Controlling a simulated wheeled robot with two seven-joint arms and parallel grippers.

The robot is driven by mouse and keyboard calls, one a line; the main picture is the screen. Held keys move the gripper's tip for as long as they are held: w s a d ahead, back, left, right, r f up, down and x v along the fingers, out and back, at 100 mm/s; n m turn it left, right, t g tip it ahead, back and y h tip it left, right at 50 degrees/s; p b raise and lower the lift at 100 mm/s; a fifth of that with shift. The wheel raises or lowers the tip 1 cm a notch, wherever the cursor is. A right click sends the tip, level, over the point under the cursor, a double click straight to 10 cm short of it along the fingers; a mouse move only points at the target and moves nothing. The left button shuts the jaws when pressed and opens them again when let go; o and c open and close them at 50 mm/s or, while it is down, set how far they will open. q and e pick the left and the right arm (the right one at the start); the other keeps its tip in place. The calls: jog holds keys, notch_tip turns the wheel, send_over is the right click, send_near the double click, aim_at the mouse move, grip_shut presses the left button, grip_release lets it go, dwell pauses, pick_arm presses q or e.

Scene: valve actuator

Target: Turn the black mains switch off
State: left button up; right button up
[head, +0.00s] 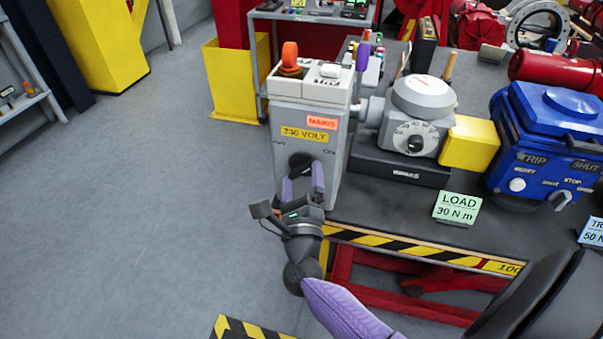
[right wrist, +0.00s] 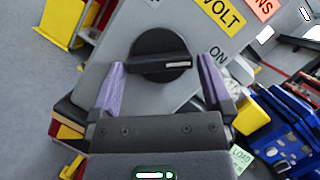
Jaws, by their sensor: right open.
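The black mains switch (head: 301,162) is a round rotary knob on the front of a grey box (head: 311,114) labelled MAINS and 230 VOLT. In the right wrist view the knob (right wrist: 160,50) has a raised bar with a white mark, and the marked end points toward the ON label (right wrist: 217,57). My right gripper (head: 303,177) is in front of the box, just below the knob. Its purple fingers are open, one on each side of the knob, with nothing held. Whether the fingertips touch the box face is unclear. My left gripper is not in view.
The box stands at the left edge of a dark bench (head: 385,205). A grey valve actuator (head: 415,120), a yellow block (head: 470,143) and a blue unit (head: 548,140) stand to its right. A green LOAD card (head: 457,208) is near the front. Left of the bench is open floor (head: 150,220).

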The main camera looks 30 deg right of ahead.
jog(key=shift+w+d+r, duration=0.15)
jog(key=shift+w+d, duration=0.15)
jog(key=shift+w, duration=0.15)
